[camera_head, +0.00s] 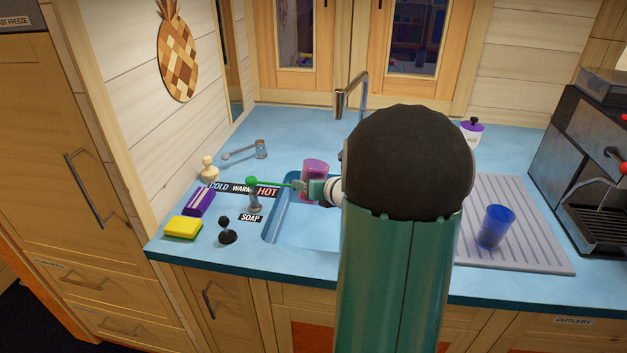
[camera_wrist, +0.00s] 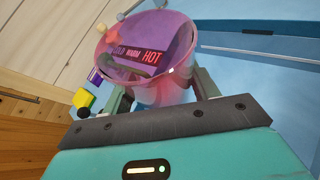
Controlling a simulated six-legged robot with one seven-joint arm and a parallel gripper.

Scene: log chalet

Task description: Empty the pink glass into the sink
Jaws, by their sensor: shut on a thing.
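The pink glass (camera_head: 314,167) is held by my gripper (camera_head: 308,188) over the left part of the sink (camera_head: 305,236). It looks roughly upright in the head view. In the wrist view the pink glass (camera_wrist: 165,91) sits between the two fingers of my gripper (camera_wrist: 160,95), which are shut on its sides. The labels behind show through its clear wall. I cannot tell what is inside it. My arm hides the right part of the sink in the head view.
The tap (camera_head: 352,92) rises behind the sink. A green-tipped lever (camera_head: 253,190), a soap pump (camera_head: 227,231), a yellow sponge (camera_head: 184,228) and a purple block (camera_head: 199,202) stand left. A blue glass (camera_head: 495,227) stands on the drainboard (camera_head: 540,250), right of my arm.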

